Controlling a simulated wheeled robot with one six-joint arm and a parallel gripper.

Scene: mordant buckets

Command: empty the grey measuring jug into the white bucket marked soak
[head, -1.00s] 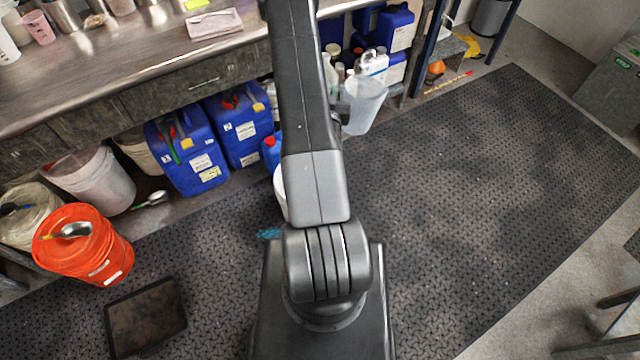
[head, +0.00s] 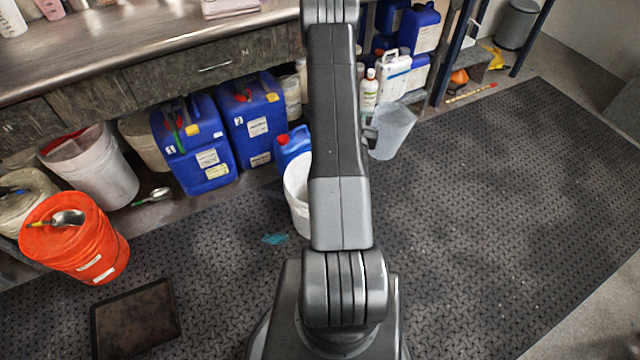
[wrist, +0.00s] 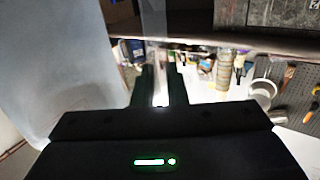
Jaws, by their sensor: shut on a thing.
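The grey measuring jug (head: 394,132) is translucent and hangs right of my arm in the head view, mouth up and roughly upright. My gripper (head: 371,135) is mostly hidden behind my arm there. In the wrist view my gripper (wrist: 162,88) is shut on the jug's pale upright handle, and the jug (wrist: 58,62) fills the left side. Its contents cannot be made out. A white bucket (head: 298,198) stands on the floor mat left of my arm, partly covered by it. No soak marking is readable.
Blue canisters (head: 192,150) stand under the bench (head: 150,65). Another whitish bucket (head: 108,175), reddish inside, and an orange bucket (head: 85,255) with a scoop on its lid stand at left. A dark square tray (head: 135,320) lies in front. The mat (head: 490,200) at right is clear.

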